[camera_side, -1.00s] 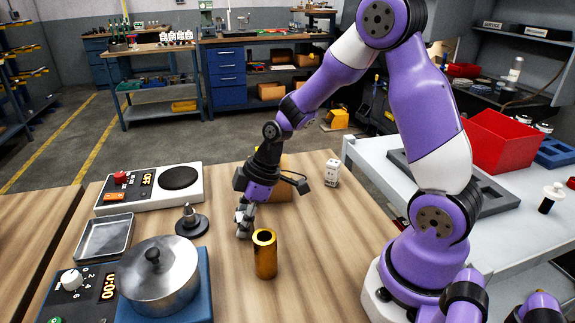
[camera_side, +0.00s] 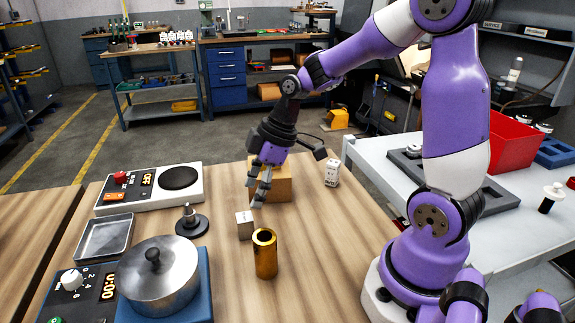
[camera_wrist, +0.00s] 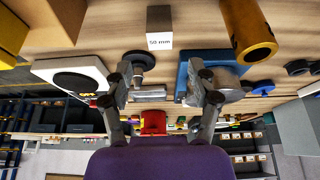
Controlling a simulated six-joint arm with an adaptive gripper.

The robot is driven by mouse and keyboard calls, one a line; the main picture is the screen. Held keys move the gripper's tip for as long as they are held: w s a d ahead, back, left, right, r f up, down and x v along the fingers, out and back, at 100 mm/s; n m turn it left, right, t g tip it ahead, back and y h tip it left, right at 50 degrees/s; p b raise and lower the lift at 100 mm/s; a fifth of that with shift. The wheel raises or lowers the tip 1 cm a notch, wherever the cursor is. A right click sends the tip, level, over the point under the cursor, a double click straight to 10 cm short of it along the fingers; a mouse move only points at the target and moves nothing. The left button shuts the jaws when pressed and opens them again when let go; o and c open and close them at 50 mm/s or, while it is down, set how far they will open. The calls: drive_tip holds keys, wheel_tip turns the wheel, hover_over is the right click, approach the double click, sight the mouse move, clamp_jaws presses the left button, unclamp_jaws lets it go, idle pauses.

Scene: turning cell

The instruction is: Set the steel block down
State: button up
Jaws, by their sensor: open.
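The steel block (camera_side: 245,225) is a small grey cube standing on the wooden table, just behind and left of the brass cylinder. It also shows in the wrist view (camera_wrist: 160,26), with "50 mm" marked on one face. My gripper (camera_side: 260,201) is open and empty above the table, up and to the right of the block and apart from it. In the wrist view my gripper (camera_wrist: 160,88) shows its two fingers spread wide with nothing between them.
The brass cylinder (camera_side: 265,256) stands close to the block. A cardboard-brown box (camera_side: 283,181) is behind my gripper, and a white marked block (camera_side: 332,173) is right of it. A dark round stand (camera_side: 191,222), a metal tray (camera_side: 105,238) and a lidded pot (camera_side: 158,272) lie to the left.

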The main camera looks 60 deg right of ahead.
drive_tip(key=s+a+r+m+t+h, duration=0.2)
drive_tip(key=s+r+m+h, duration=0.1)
drive_tip(key=s+r+m, duration=0.5)
drive_tip(key=shift+s+r+m, duration=0.15)
drive_tip(key=shift+s+m, duration=0.35)
drive_tip(key=shift+s, duration=0.55)
